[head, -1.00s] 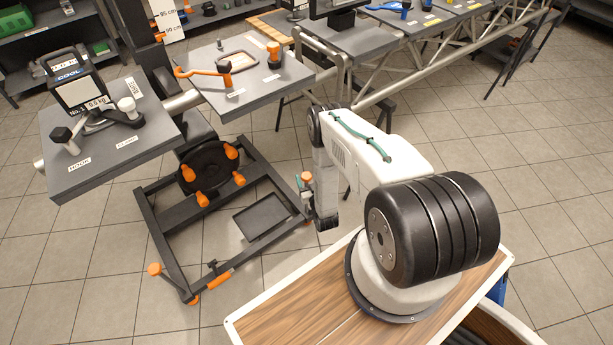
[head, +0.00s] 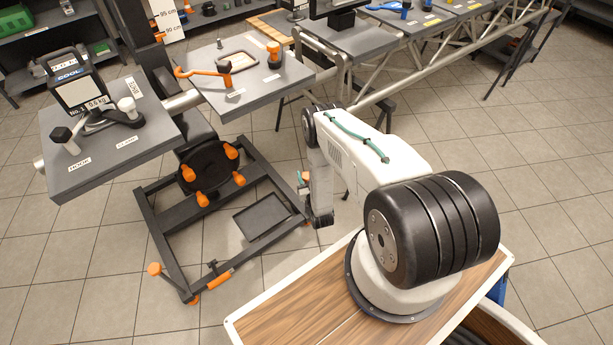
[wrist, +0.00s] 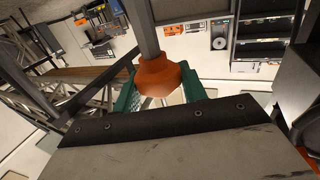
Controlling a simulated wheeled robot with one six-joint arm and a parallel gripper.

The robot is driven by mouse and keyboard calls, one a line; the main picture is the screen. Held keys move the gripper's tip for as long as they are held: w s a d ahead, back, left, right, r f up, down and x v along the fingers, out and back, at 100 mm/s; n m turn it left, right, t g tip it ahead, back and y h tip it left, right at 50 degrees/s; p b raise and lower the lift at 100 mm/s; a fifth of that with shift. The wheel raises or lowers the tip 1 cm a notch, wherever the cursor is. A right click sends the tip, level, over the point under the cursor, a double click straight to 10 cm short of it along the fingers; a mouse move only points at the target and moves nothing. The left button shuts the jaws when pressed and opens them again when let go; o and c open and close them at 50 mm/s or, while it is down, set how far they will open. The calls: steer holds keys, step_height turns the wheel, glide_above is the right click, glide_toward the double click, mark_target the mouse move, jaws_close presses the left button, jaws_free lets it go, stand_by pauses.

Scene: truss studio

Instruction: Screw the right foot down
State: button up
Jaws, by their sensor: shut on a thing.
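The right foot's orange knob (wrist: 160,76) sits on a grey post in the wrist view, between the green fingers of my gripper (wrist: 160,92). My gripper is shut on this knob. In the head view the knob (head: 306,176) shows only as a small orange patch at the right corner of the dark stand frame (head: 168,250). My wrist and arm hide most of the foot there. The knob's lower end and the floor contact cannot be seen.
The stand carries a left tray (head: 100,165) with a clamp and a weight box, and a right tray (head: 260,95) with an orange-handled tool. An orange pedal (head: 218,282) lies at the frame's front. Tiled floor is free to the left and right.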

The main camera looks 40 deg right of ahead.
steer(key=m+g+h, duration=0.1)
steer(key=h, duration=0.1)
steer(key=m+g+h, duration=0.1)
steer(key=m+h, duration=0.1)
steer(key=shift+w+a+m+g+h, duration=0.1)
steer(key=shift+a+m+g+h, duration=0.1)
steer(key=shift+m+g+h, duration=0.15)
steer(key=m+g+h, duration=0.4)
steer(key=g+h, duration=0.1)
steer(key=shift+d+m+g, duration=0.1)
steer(key=shift+m+g, duration=0.15)
steer(key=m+g+h, duration=0.1)
steer(key=m+g, duration=0.1)
steer(key=g, duration=0.1)
steer(key=m+g+h, duration=0.1)
steer(key=m+g, duration=0.1)
steer(key=g, duration=0.2)
steer(key=shift+m, duration=0.3)
steer(key=shift+m+g, duration=1.8)
steer(key=shift+g, duration=1)
steer(key=shift+g+y, duration=0.25)
steer(key=shift+g, duration=0.05)
steer(key=o, duration=1)
steer(key=shift+c, duration=0.2)
steer(key=shift+d, duration=0.1)
steer(key=shift+r, duration=0.15)
